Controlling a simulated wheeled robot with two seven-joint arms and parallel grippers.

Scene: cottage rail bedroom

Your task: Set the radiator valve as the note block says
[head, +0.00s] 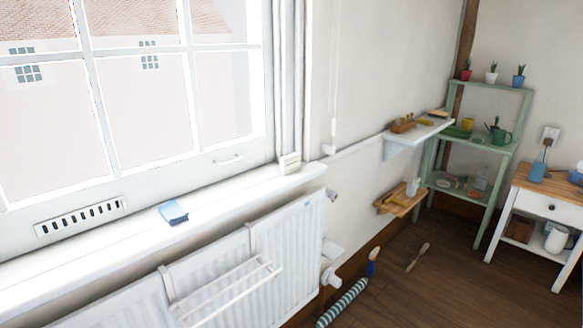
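A white panel radiator (287,238) hangs under the window sill. A white knob, which looks like the radiator valve (331,277), sticks out at its lower right end. Its setting is too small to read. A smaller grey fitting (332,195) sits at the upper right end. A small cream block (290,163) stands at the right part of the sill; I cannot tell if it is the note block, and no writing on it is legible. Neither of my grippers is in view.
A blue folded item (173,213) lies on the window sill (110,244). A white rail rack (228,292) hangs on the radiator front. A striped roll (342,303) and a brush (418,257) lie on the wooden floor. A green shelf (480,141) and white side table (546,204) stand right.

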